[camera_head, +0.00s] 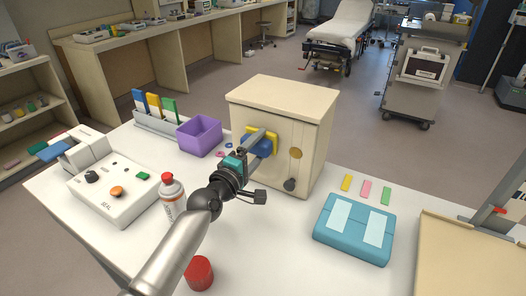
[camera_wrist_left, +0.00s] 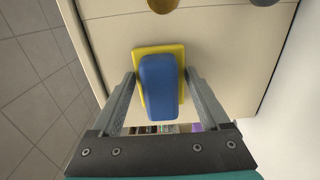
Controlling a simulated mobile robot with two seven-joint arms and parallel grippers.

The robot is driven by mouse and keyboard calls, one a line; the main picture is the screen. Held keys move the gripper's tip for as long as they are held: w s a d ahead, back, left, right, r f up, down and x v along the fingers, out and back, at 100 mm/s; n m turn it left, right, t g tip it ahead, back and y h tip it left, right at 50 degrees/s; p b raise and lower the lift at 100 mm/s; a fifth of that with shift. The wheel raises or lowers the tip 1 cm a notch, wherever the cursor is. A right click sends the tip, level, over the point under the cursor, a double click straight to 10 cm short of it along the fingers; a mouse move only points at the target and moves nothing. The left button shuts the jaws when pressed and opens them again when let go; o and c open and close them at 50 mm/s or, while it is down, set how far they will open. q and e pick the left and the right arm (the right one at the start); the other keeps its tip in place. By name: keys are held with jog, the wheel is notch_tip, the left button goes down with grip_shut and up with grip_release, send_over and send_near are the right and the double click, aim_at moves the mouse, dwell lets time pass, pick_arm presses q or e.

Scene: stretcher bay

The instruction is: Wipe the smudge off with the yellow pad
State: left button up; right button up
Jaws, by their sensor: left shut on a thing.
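The yellow pad (camera_head: 274,133) with its blue handle (camera_head: 263,147) is at the front face of the beige cabinet (camera_head: 310,120). The yellow pad (camera_wrist_left: 173,49) and blue handle (camera_wrist_left: 158,85) also show in the left wrist view. My left gripper (camera_head: 258,143) is shut on the blue handle, with one finger on each side. The pad appears flat against the face; exact contact is hard to tell. A brown round smudge (camera_head: 295,153) is on the same face, right of the pad; it is partly cut off in the wrist view (camera_wrist_left: 163,5). My right gripper is not in view.
A dark knob (camera_head: 290,185) sticks out below the smudge. A red cylinder (camera_head: 199,272) is in front. A teal case (camera_head: 354,228) lies right, near small coloured blocks.

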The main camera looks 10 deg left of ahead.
pick_arm(q)
jog(key=shift+w+a+r+b, duration=0.1)
jog(key=shift+w+a+b, duration=0.15)
jog(key=shift+a, duration=0.3)
jog(key=shift+w+a+r+b, duration=0.1)
jog(key=shift+w+a+b, duration=0.15)
jog(key=shift+a, duration=0.25)
jog(key=a+b, duration=0.1)
jog(key=w+a+b, duration=0.1)
jog(key=a, duration=0.1)
jog(key=shift+a, duration=0.25)
jog(key=shift+f, duration=0.1)
jog(key=shift+p+v, duration=0.9)
jog(key=shift+v, duration=2.05)
jog(key=shift+s, duration=0.15)
